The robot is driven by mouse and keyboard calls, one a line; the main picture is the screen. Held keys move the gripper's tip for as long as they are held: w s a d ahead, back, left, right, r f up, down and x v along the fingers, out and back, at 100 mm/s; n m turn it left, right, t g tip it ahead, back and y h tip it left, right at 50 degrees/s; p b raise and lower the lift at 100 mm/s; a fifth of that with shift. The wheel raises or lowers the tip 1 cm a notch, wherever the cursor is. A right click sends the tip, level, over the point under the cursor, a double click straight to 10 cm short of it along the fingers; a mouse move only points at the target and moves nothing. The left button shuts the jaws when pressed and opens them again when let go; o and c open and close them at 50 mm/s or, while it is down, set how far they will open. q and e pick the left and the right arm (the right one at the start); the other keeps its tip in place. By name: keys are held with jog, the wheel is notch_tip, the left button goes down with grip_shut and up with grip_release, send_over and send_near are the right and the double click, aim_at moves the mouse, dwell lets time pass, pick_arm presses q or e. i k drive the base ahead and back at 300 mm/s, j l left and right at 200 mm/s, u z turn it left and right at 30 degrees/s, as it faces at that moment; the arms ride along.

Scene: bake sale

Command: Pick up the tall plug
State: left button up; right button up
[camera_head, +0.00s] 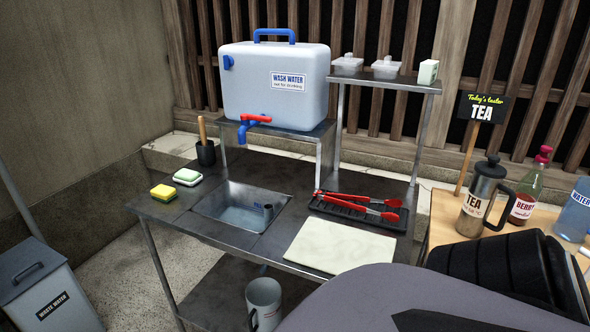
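A short, dark grey upright cylinder (268,211), which looks like the tall plug, stands in the back right part of the sink basin (225,218). Its top shows near the level of the basin's rim; its lower end is hard to make out. The basin is set into the dark metal table (285,178). Neither of my grippers shows in the head view. Large grey and black parts, apparently of my own arm, fill the lower right.
A wash water tank (250,90) with a red and blue tap stands behind the sink. Red tongs (365,199) lie on a black rack (385,219) to the right.

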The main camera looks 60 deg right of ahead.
aim_at(268, 210)
jog(key=i+z, duration=0.1)
jog(key=z, duration=3)
jog(key=i+j, duration=0.1)
jog(key=j, duration=0.25)
jog(key=i+j, duration=0.1)
jog(key=j, duration=0.3)
jog(key=l+z, duration=0.05)
